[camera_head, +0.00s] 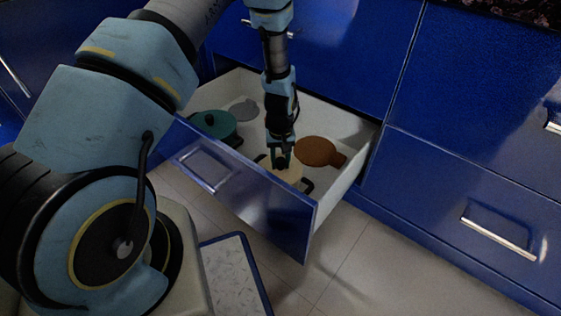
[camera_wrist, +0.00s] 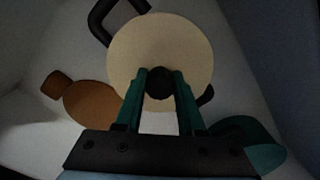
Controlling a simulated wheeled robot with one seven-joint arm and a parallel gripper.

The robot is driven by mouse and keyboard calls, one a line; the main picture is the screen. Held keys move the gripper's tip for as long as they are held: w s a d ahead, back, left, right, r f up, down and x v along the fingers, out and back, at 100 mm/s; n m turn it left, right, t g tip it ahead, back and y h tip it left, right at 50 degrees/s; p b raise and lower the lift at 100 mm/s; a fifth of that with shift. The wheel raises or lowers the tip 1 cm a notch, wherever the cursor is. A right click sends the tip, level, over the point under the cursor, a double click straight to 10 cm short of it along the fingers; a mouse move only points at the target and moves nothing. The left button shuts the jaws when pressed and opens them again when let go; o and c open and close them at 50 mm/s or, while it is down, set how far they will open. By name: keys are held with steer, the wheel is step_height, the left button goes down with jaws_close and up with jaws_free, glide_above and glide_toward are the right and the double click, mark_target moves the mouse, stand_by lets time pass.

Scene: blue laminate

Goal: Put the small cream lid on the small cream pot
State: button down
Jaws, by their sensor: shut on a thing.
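The small cream lid (camera_wrist: 160,40) shows in the wrist view as a round cream disc with a dark knob. My gripper (camera_wrist: 160,84) is shut on that knob, one green finger on each side. The small cream pot is mostly hidden under the lid; its dark handle (camera_wrist: 101,22) sticks out at the upper left, and part of another shows at the lower right. In the head view my gripper (camera_head: 281,160) reaches down into the open drawer, over the cream lid (camera_head: 289,174). I cannot tell whether the lid touches the pot's rim.
The open blue drawer (camera_head: 248,186) has pale inner walls close around. A brown round board with a short handle (camera_head: 318,151) lies beside the pot. A green lidded pot (camera_head: 214,125) and a grey round thing (camera_head: 243,110) are at the left. A framed mat (camera_head: 236,272) lies on the floor.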

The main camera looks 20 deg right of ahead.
mark_target(281, 160)
steer(key=shift+f, duration=0.2)
steer(key=shift+f, duration=0.15)
stand_by(0.3)
steer(key=shift+c, duration=2.2)
jaws_free()
step_height(281, 160, up, 11)
steer(key=p, duration=0.3)
steer(key=shift+f, duration=0.1)
